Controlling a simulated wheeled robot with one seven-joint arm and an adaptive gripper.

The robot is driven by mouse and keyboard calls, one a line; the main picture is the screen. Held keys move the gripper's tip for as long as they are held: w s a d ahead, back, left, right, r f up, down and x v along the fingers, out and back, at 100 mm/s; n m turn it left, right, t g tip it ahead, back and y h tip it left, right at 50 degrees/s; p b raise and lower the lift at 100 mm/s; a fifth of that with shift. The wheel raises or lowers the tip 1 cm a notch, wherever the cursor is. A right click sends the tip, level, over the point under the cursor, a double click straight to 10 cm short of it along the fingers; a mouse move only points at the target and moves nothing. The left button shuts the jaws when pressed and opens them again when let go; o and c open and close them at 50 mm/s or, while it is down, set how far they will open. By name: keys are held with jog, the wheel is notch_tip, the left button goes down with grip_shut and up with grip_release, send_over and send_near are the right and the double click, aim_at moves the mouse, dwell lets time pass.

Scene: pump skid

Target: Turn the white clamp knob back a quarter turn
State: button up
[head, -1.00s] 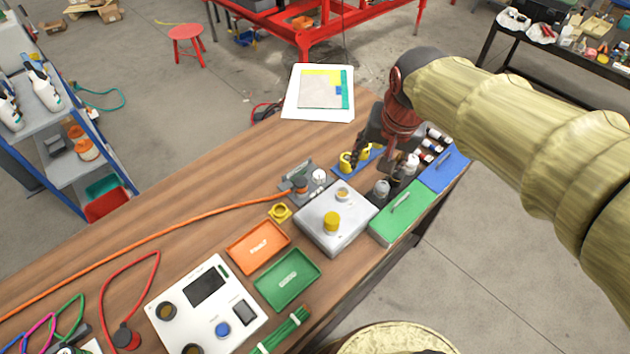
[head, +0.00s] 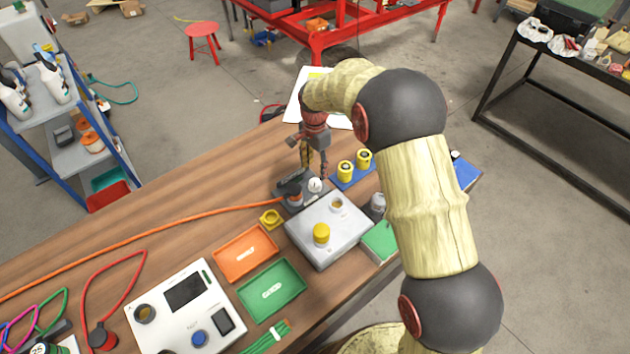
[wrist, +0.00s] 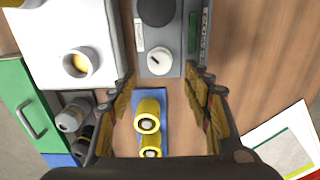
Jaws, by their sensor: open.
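The white clamp knob (head: 315,185) sits on a dark grey fixture (head: 290,195) at the far side of the grey metal box. In the wrist view the knob (wrist: 159,61) is round with a dark slot-like mark, and it lies ahead of and between my fingertips. My gripper (head: 314,172) hangs just above and behind the knob, open and empty. In the wrist view its two fingers (wrist: 163,80) are spread wide on either side. The knob appears untouched; the exact height gap cannot be told.
A blue tray with yellow cylinders (wrist: 148,115) stands beside the fixture, below my gripper. The grey box (head: 330,228) with a yellow cap is close by. A black round part (wrist: 156,10) is on the fixture. Open wood lies to the fixture's far left.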

aim_at(315, 182)
notch_tip(315, 182, down, 7)
jog(key=shift+f+b, duration=0.2)
jog(key=shift+b, duration=0.65)
jog(key=shift+c, duration=0.4)
jog(key=c, duration=1.1)
